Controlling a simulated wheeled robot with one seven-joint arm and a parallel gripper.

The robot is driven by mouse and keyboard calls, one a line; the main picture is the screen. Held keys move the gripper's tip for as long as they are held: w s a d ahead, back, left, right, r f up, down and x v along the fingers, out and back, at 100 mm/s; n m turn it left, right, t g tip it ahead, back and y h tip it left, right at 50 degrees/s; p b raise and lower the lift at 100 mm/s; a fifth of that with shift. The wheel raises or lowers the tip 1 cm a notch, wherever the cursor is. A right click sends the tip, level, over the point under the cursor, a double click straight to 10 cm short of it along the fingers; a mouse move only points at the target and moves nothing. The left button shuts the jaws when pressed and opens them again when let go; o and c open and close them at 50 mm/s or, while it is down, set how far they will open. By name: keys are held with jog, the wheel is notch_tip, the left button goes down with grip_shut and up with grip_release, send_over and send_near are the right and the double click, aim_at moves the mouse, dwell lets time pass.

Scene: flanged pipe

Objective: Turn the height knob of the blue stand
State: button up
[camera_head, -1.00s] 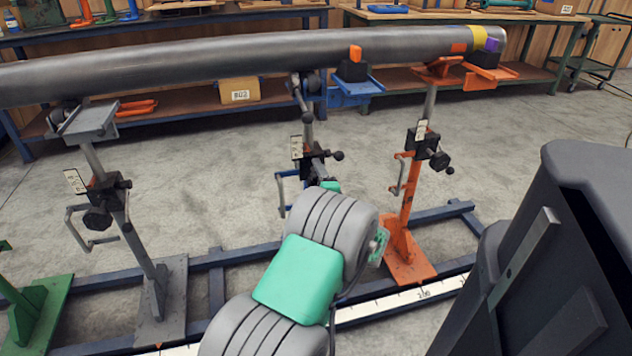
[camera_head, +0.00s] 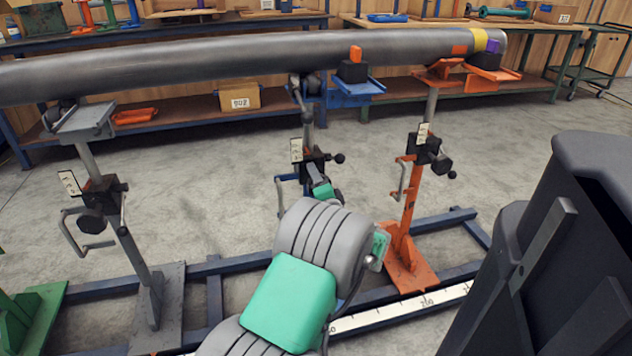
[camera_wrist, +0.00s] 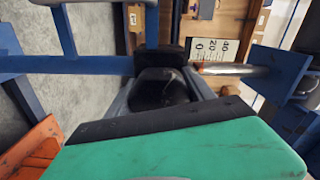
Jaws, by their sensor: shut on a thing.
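The blue stand (camera_head: 352,88) stands mid-picture under the pipe (camera_head: 200,62) in the head view. Its dark clamp block and white scale plate (camera_head: 296,150) show on the post. My gripper (camera_head: 321,188) is at this block, on the near side, and my arm hides the lower post. In the wrist view the black height knob (camera_wrist: 160,90) fills the middle, between the dark fingers of my gripper (camera_wrist: 160,102). The gripper is shut on the knob. The scale plate with numbers (camera_wrist: 212,50) shows just beyond it. The exact finger contact is partly hidden.
An orange stand (camera_head: 408,220) is close on the right, with its own knob and crank. A grey stand (camera_head: 130,240) is on the left. A blue floor frame (camera_head: 245,258) with a white ruler (camera_head: 400,310) runs below. Benches stand behind.

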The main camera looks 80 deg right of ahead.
jog(key=o, duration=1.4)
jog(key=shift+c, duration=0.2)
jog(key=p+v, duration=0.1)
jog(key=v, duration=0.6)
jog(key=shift+s+a+p, duration=0.2)
jog(key=shift+a+p, duration=0.15)
jog(key=shift+p, duration=0.05)
